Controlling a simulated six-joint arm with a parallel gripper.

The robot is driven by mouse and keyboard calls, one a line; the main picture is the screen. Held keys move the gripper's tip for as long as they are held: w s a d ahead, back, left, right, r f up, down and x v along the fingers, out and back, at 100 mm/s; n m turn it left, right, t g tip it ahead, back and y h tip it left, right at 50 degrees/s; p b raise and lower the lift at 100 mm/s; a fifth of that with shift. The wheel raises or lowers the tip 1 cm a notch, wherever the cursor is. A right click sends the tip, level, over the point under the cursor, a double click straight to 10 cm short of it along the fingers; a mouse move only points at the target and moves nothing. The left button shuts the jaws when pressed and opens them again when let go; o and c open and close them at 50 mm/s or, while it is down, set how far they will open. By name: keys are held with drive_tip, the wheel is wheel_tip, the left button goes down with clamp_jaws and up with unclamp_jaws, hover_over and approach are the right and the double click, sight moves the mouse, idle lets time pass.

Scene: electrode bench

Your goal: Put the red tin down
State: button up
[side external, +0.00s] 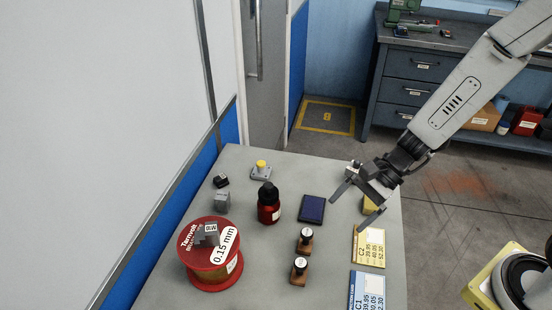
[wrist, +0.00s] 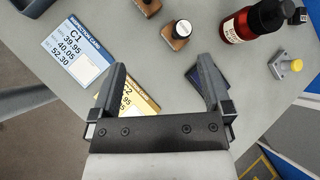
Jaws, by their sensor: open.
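I see no red tin on the bench. My gripper (side external: 348,213) is open above the right side of the bench, with nothing between its fingers; it is also open and empty in the wrist view (wrist: 162,66). A red bottle (side external: 268,210) with a black cap stands upright mid-bench, apart from my gripper; it also shows at the top right of the wrist view (wrist: 257,22). A spool (side external: 213,265) with red flanges and copper-coloured wire stands at the front left, with a grey piece on top. A yellow object (side external: 370,206) is partly hidden behind my gripper.
Cards C2 (side external: 369,247) and C1 (side external: 367,289) lie along the right edge. Two wooden stamps (side external: 304,244) and a dark blue pad (side external: 312,209) are left of my gripper.

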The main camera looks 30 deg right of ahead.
drive_tip(key=s+d+r+n+t+h, duration=0.1)
drive_tip(key=s+d+r+n+h, duration=0.1)
drive_tip(key=d+n+h, duration=0.6)
drive_tip(key=d+r+n, duration=0.1)
drive_tip(key=d+n, duration=0.2)
drive_tip(key=n, duration=0.4)
drive_tip(key=shift+s+d+r+t+h, duration=0.2)
drive_tip(key=shift+s+d+t+h, duration=0.1)
drive_tip(key=shift+s+d+h, duration=0.1)
